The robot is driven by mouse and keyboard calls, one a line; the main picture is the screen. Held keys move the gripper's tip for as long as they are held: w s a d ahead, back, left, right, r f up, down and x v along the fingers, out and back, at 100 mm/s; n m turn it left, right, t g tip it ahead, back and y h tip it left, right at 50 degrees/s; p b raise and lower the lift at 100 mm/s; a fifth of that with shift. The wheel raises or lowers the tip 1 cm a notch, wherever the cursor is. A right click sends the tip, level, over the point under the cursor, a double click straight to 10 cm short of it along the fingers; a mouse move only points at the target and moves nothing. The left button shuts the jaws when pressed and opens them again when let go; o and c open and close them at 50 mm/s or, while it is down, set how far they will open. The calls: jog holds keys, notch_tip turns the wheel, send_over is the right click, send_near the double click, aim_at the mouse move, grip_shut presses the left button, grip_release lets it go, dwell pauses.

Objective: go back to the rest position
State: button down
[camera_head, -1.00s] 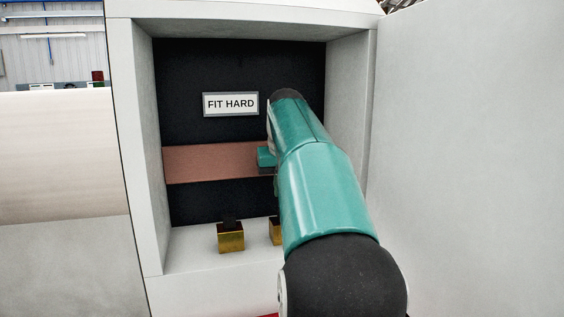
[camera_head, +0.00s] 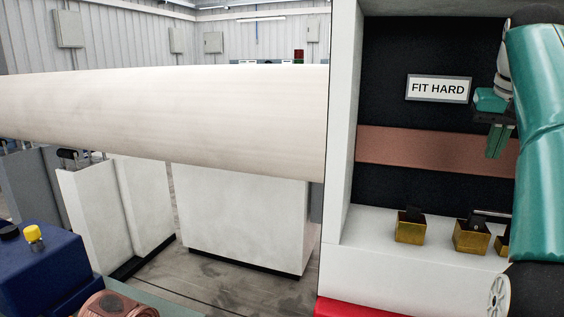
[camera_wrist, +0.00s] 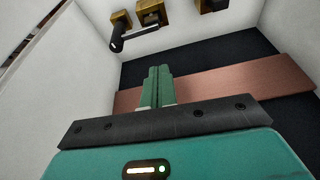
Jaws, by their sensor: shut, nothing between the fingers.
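My gripper (camera_head: 494,150) is at the right of the head view, in front of the recessed bay with the "FIT HARD" sign (camera_head: 438,88). Its fingers point down and are shut with nothing between them. In the wrist view the two green fingers (camera_wrist: 159,82) lie side by side. Behind them is the copper-coloured strip (camera_wrist: 220,82) across the dark back wall. My teal arm covers the right part of the bay.
Brass blocks, one at left (camera_head: 409,228) and one beside it (camera_head: 471,237), stand on the bay's white ledge. A dark-handled lever (camera_wrist: 117,38) shows in the wrist view. A large pale roll (camera_head: 160,118) lies left of the bay. A blue box (camera_head: 50,265) is at lower left.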

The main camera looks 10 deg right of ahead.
jog(key=a+f+n, duration=0.1)
jog(key=a+f, duration=0.2)
jog(key=a, duration=0.4)
jog(key=a+f+n+t, duration=0.1)
jog(key=a+f, duration=0.2)
jog(key=a, duration=0.4)
jog(key=a+f+n, duration=0.1)
jog(key=a+f, duration=0.2)
jog(key=a, duration=0.4)
jog(key=s+a+f+n, duration=0.1)
jog(key=s+a+f, duration=0.3)
jog(key=f, duration=0.3)
jog(key=s+a+f+n+t+y, duration=0.1)
jog(key=s+a+f, duration=0.2)
jog(key=a+f, duration=0.2)
jog(key=s+a+f+n+y, duration=0.1)
jog(key=s+a+f, duration=0.3)
jog(key=f, duration=0.5)
jog(key=shift+s+a+f+n, duration=0.2)
jog(key=shift+s+a+n, duration=0.1)
jog(key=shift+a+n, duration=0.3)
jog(key=shift+s, duration=0.1)
